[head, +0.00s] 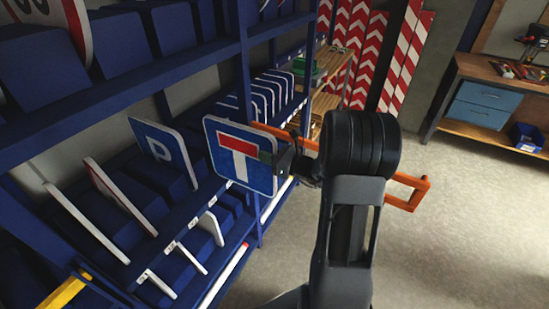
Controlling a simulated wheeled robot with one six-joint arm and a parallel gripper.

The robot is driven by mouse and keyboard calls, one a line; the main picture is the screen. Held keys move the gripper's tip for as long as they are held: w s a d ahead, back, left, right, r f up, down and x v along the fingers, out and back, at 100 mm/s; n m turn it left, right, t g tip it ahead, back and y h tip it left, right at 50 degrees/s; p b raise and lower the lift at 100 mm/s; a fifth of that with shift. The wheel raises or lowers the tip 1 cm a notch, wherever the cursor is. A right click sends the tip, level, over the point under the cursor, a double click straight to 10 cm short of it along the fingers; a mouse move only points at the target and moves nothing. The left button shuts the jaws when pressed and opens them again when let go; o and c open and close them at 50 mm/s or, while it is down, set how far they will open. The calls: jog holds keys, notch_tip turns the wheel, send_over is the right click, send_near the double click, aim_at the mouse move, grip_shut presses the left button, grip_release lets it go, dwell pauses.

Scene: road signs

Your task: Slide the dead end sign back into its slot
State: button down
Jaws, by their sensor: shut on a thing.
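The dead end sign (228,166), a blue square with a white T and a red top bar, is upright in the middle of the head view. My gripper (277,159) is shut on its right edge. The sign is held at the front of the blue rack (243,75), near an upright post and right of the blue P sign (157,150). It overlaps the slotted shelf in this view, and it hides the shelf part behind it. I cannot tell whether it touches a slot. The gripper's fingertips are small and partly hidden.
Other signs (80,222) stand between blue dividers at left, with more signs on the shelves above and below. An orange bar frame (410,200) passes behind my arm. Chevron boards (400,65) and a workbench (495,75) stand at the back. The right floor is clear.

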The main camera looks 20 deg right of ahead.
jog(key=b+x, duration=0.4)
jog(key=x, duration=2.4)
jog(key=shift+w+a+b, duration=0.15)
jog(key=shift+b, duration=0.25)
jog(key=shift+f+b, duration=0.7)
jog(key=shift+b, duration=0.05)
dwell(0.3)
jog(key=c, duration=1)
grip_release()
jog(key=b+v, duration=0.3)
jog(key=v, duration=1)
jog(key=shift+s+d+f, duration=0.1)
jog(key=shift+s+d, duration=0.15)
jog(key=shift+s, duration=0.05)
